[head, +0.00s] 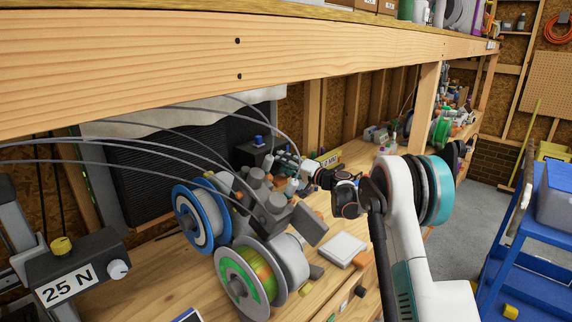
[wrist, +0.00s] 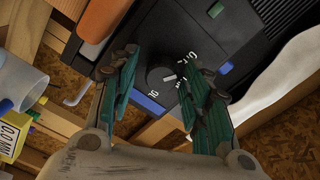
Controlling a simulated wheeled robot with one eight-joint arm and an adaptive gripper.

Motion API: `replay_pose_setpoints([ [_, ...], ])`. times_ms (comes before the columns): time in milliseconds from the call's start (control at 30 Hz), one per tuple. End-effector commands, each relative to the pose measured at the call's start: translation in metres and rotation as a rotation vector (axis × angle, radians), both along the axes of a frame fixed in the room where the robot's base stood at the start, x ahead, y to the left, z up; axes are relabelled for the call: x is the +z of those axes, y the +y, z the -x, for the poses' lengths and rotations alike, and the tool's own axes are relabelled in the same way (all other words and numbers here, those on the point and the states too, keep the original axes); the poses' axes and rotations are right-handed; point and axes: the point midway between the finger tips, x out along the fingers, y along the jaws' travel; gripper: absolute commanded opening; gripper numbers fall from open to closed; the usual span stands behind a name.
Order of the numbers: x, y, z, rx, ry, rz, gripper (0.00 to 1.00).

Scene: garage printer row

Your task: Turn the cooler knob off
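The round dark knob (wrist: 160,78) is on the dark panel of the cooler (wrist: 165,40) in the wrist view, with white markings around it and a pale mark at its right side. Which setting it points to is hard to read. My gripper (wrist: 160,61) is open, with one teal finger on each side of the knob. I see a gap on both sides, and contact is not clear. In the head view my gripper reaches over the bench toward the back, and the knob cannot be made out there.
Filament spools (head: 202,215) and grey motor-like parts crowd the bench left of my arm. A wooden beam (head: 240,60) runs overhead. A yellow-labelled box (wrist: 12,135) is at the wrist view's left. A blue cart (head: 525,270) stands right, beyond open floor.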

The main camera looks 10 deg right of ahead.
Motion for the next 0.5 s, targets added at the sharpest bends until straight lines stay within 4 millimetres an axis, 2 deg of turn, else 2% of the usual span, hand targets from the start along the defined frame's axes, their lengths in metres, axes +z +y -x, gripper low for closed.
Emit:
replay_pose_setpoints([
  [333,0.001,-0.002,0.001,-0.002,0.000,-0.002,0.48],
  [500,0.001,-0.013,0.016,-0.003,0.000,-0.002,0.48],
])
